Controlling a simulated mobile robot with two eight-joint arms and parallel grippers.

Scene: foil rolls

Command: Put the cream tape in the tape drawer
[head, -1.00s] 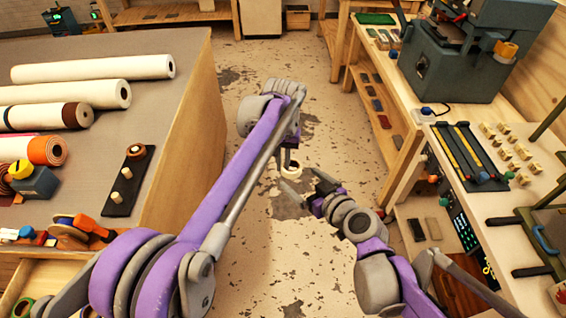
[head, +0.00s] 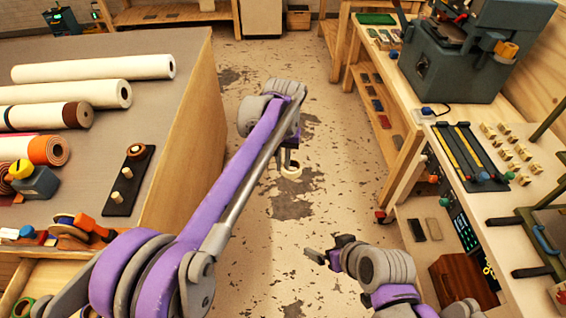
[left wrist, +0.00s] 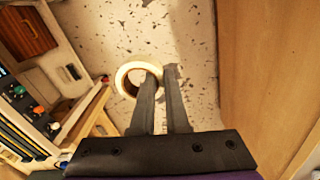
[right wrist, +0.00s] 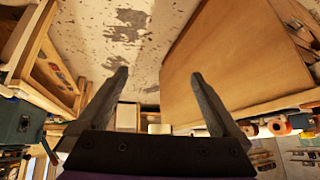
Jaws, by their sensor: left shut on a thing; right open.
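The cream tape (head: 291,174) is a pale ring held above the floor, in the aisle between the benches. My left gripper (head: 289,160) is shut on it. In the left wrist view the ring of cream tape (left wrist: 122,82) sits at the fingertips of my left gripper (left wrist: 161,75), with one finger over its hole and its right wall between the fingers. My right gripper (head: 314,256) is open and empty, lower in the head view; its spread fingers (right wrist: 158,75) show in the right wrist view. An open wooden drawer (head: 48,276) with a green tape (head: 22,307) inside is at bottom left, partly behind my left arm.
The left bench (head: 190,110) carries several rolls, a black peg board (head: 124,185) and a tape dispenser (head: 38,184). The right bench (head: 420,150) holds a large machine (head: 450,65) and tools. The floor between is clear.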

